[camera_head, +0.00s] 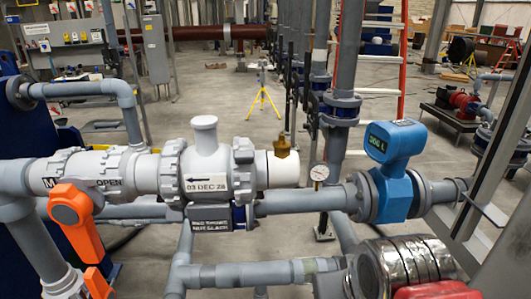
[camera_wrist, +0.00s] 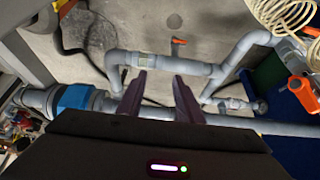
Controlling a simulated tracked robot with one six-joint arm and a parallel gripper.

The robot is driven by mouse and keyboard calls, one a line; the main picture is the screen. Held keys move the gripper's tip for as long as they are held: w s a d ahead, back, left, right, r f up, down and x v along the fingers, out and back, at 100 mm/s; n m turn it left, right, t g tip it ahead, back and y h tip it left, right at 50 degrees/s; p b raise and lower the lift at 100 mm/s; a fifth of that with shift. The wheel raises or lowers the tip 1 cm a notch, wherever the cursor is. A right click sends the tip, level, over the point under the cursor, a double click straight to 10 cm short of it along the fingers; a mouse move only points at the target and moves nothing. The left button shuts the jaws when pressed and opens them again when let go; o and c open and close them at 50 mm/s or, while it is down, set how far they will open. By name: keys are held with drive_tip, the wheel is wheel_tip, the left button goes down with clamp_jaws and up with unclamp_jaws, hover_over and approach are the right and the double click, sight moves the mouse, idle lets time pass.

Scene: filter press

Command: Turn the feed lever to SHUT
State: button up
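A large orange lever (camera_head: 80,228) is at the left in the head view, in front of the grey pipe fitting. It slants down to the right, and the label OPEN (camera_head: 108,183) is just right of its top. A matching orange part (camera_wrist: 300,88) is at the right edge of the wrist view. A smaller orange-red handle (camera_wrist: 178,41) is on the lower pipework there. I cannot read which one is marked as feed. My gripper (camera_wrist: 160,76) is open and empty, its two dark fingers apart above the grey pipes. I cannot make it out in the head view.
A white valve body (camera_head: 206,165) carries a dated tag. Grey pipes cross in front. A coiled hose (camera_wrist: 280,14) hangs at the wrist view's upper right. Open floor lies beyond.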

drive_tip(key=shift+o, duration=0.2)
drive_tip(key=shift+o, duration=1.4)
drive_tip(key=shift+w+d+r, duration=0.1)
drive_tip(key=shift+w+d, duration=0.05)
drive_tip(key=shift+w, duration=0.2)
drive_tip(key=shift+o, duration=0.2)
drive_tip(key=w+d+r+m+t, duration=0.1)
drive_tip(key=w+d+m+t, duration=0.1)
drive_tip(key=w, duration=0.5)
drive_tip(key=w+d+r+m+t+h, duration=0.1)
drive_tip(key=w+m, duration=0.1)
drive_tip(key=w, duration=0.5)
drive_tip(key=shift+d+r+t, duration=0.25)
drive_tip(key=shift+d+t, duration=0.15)
drive_tip(key=w+r+m+t+y, duration=0.2)
drive_tip(key=w+m+t, duration=0.35)
drive_tip(key=w, duration=1.35)
drive_tip(key=w+a+f+m+t+y, duration=0.2)
drive_tip(key=w+f+m+t+y, duration=0.1)
drive_tip(key=y, duration=0.5)
drive_tip(key=shift+w+a+f+t, duration=0.25)
drive_tip(key=shift+w+f+t, duration=0.1)
drive_tip(key=shift+w, duration=0.5)
drive_tip(key=shift+w+a+m, duration=0.1)
drive_tip(key=shift+m, duration=0.15)
